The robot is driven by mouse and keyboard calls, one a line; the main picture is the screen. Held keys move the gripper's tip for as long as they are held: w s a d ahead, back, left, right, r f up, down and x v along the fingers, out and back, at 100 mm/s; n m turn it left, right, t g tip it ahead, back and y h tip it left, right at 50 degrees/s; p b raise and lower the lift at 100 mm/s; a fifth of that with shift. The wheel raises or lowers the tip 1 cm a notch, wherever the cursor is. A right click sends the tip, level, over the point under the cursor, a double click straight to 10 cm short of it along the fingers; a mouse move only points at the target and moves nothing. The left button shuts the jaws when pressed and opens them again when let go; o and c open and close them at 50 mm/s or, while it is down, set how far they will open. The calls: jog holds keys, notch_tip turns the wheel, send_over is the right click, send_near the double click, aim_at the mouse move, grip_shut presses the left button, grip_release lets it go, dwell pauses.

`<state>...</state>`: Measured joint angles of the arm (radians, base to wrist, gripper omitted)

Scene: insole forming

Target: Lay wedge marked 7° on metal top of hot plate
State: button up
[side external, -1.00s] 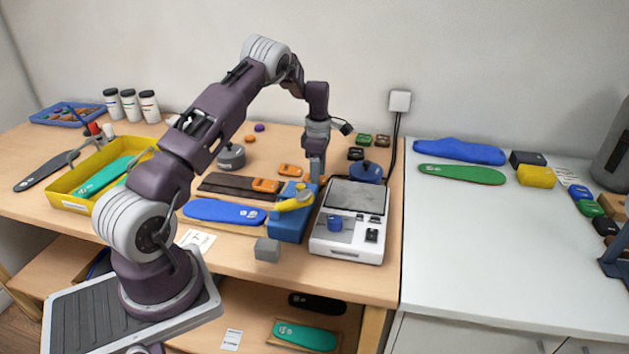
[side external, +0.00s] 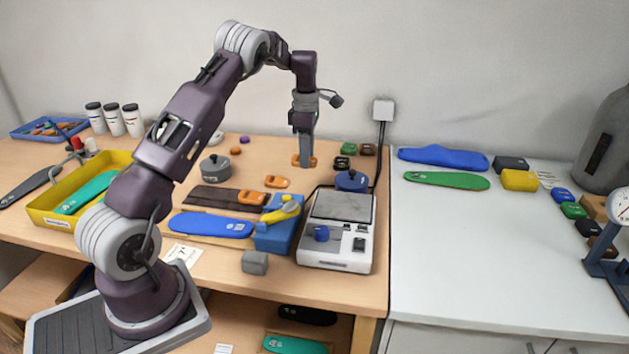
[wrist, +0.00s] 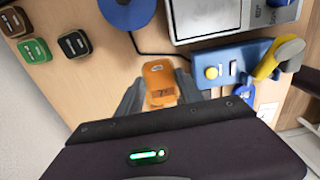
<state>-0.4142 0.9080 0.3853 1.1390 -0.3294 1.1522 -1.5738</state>
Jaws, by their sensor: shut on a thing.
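My gripper (side external: 304,161) is shut on an orange wedge (wrist: 160,84) and holds it above the wooden bench, behind and left of the hot plate. The wrist view shows the wedge between the two fingers, with a dark mark on its face that looks like a 7. The wedge also shows at the fingertips in the side view (side external: 297,159). The hot plate (side external: 341,249) is a white box with a grey metal top (side external: 343,204) and a blue knob (side external: 321,233). Its metal top is bare. In the wrist view the hot plate (wrist: 222,36) is at the upper right.
A blue block (side external: 275,238) with a yellow tool on it stands left of the hot plate. A blue round object (side external: 350,181) sits behind it. Two other orange wedges (side external: 277,182) (side external: 251,198) lie on the bench to the left. A cable runs up the wall behind.

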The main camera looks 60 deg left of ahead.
send_near(346, 204)
notch_tip(346, 204, down, 6)
jog(key=shift+s+r, duration=0.1)
jog(key=shift+f, duration=0.35)
jog(key=shift+f, duration=0.15)
jog(key=o, duration=1.3)
